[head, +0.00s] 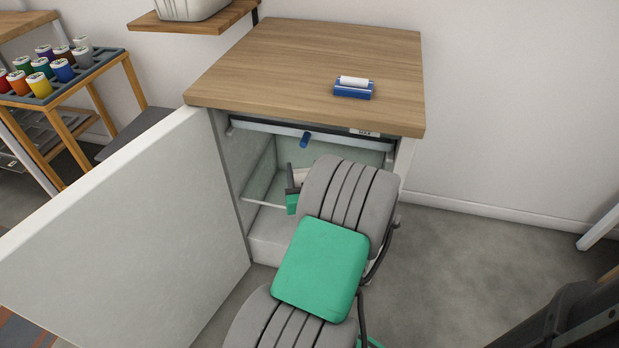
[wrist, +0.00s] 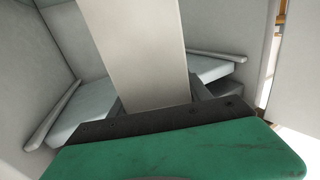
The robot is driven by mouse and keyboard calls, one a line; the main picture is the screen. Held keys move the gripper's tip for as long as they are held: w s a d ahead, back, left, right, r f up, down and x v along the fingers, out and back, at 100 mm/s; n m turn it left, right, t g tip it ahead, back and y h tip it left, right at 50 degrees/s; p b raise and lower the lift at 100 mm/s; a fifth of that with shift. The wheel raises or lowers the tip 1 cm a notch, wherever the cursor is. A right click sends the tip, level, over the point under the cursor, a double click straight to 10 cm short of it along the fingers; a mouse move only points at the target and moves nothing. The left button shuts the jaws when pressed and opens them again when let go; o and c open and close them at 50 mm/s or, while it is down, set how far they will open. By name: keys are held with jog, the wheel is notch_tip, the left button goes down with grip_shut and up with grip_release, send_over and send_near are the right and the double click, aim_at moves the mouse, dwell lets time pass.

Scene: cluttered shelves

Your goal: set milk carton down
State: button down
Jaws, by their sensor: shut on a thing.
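The milk carton (wrist: 155,50) is a plain pale block in the middle of the wrist view. My gripper (wrist: 160,104) is shut on it, with dark finger parts at its lower edges. Both are inside the open small fridge (head: 228,165) under the wooden counter. In the head view my arm hides most of the carton and gripper; only a dark and green part of the gripper (head: 291,195) shows at the arm's left. A pale shelf (wrist: 78,122) lies around the carton's lower end. I cannot tell whether the carton touches it.
The fridge door (head: 130,235) stands wide open at the left. A small blue cylinder (head: 305,139) shows near the top of the opening. A blue and white object (head: 354,88) sits on the wooden counter (head: 300,55).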

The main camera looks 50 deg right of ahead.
jog(key=w+d+f+b, duration=0.4)
jog(key=w+d+f, duration=0.2)
jog(key=d+f, duration=0.3)
jog(key=shift+w+d+f, duration=0.15)
jog(key=shift+d+f, duration=0.15)
jog(key=shift+f, duration=1.1)
jog(key=shift+f, duration=0.15)
